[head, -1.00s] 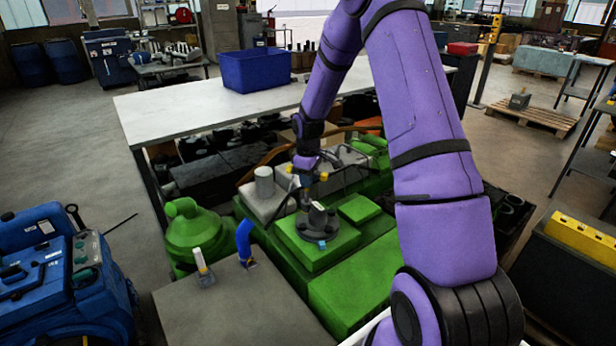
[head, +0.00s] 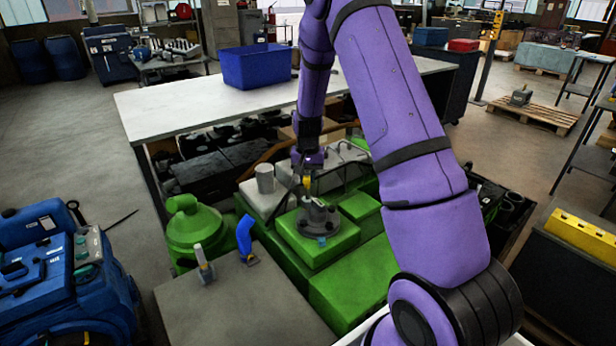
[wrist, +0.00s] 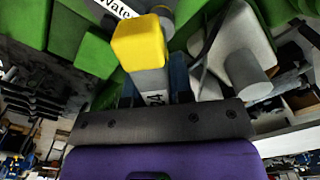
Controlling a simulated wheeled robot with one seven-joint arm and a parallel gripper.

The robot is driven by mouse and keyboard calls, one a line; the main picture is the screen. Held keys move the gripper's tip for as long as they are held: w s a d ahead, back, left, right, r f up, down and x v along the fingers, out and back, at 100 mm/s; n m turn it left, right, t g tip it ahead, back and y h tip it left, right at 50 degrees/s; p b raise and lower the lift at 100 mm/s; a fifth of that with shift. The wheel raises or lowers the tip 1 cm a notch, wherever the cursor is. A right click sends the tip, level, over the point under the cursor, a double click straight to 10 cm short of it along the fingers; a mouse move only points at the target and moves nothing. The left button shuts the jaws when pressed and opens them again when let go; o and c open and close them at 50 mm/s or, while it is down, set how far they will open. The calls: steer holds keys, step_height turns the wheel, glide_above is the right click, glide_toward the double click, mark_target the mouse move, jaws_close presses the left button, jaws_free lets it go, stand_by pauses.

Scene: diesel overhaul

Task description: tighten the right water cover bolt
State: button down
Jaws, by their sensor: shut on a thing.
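My gripper (head: 308,176) is shut on a tool with a yellow block-shaped end (wrist: 140,42) and a grey body bearing a small, partly covered label. In the head view the yellow part (head: 307,182) shows just below the gripper. The gripper points down, above and slightly left of the dark round water cover (head: 318,220) on the green engine block (head: 340,240). A white label reading "Water" (wrist: 115,7) is at the top of the wrist view, beside the yellow end. I cannot tell the right bolt apart, nor whether the tool touches it.
A grey cylinder (head: 265,179) stands on a light grey part left of the gripper. The white bench (head: 180,108) with a blue bin (head: 255,68) lies behind.

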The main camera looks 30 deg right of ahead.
steer(key=m, duration=0.6)
steer(key=shift+w, duration=0.15)
steer(key=m, duration=0.5)
steer(key=shift+a+m, duration=0.1)
steer(key=shift+m, duration=0.3)
steer(key=m, duration=0.4)
steer(key=shift+w, duration=0.1)
steer(key=m, duration=0.3)
steer(key=shift+m, duration=0.3)
